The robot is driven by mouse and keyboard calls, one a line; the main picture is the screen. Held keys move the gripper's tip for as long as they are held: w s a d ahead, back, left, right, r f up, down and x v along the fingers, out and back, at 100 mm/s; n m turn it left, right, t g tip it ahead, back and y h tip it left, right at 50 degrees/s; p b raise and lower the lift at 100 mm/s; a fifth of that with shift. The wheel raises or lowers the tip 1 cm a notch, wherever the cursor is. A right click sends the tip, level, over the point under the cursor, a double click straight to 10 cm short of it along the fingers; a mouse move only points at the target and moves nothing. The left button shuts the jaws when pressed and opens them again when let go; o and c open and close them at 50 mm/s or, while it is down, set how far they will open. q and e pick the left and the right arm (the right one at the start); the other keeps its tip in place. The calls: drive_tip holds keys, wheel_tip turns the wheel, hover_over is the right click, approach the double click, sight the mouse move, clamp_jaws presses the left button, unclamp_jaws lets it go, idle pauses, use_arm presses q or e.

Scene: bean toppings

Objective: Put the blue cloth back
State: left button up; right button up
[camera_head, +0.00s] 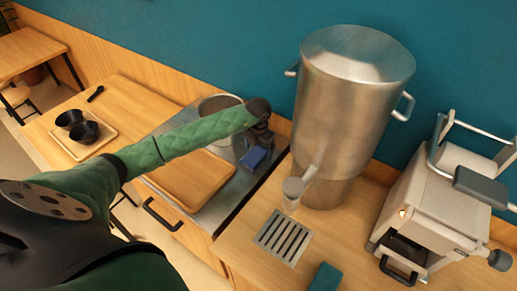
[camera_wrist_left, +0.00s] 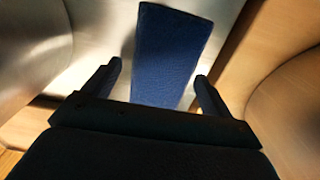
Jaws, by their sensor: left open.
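The blue cloth (camera_head: 254,157) lies on the metal counter top beside the steel pot, just in front of my left gripper. In the left wrist view the blue cloth (camera_wrist_left: 168,58) is a dark blue rectangle, its near end between the fingers and its far end past the tips. My left gripper (camera_head: 263,140) is open, with a finger on each side of the cloth in the left wrist view (camera_wrist_left: 158,76). Its fingers are hard to make out in the head view. My right gripper is not in view.
A steel pot (camera_head: 222,106) stands partly behind my left forearm, by a wooden board (camera_head: 190,181). A tall steel urn (camera_head: 345,100) with a tap stands to the right. A teal block (camera_head: 325,278), a drain grate (camera_head: 281,237) and a white machine (camera_head: 440,200) are further right.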

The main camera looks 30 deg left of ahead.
sight(258, 150)
use_arm(q)
wheel_tip(258, 150, up, 12)
drive_tip(key=p, duration=0.3)
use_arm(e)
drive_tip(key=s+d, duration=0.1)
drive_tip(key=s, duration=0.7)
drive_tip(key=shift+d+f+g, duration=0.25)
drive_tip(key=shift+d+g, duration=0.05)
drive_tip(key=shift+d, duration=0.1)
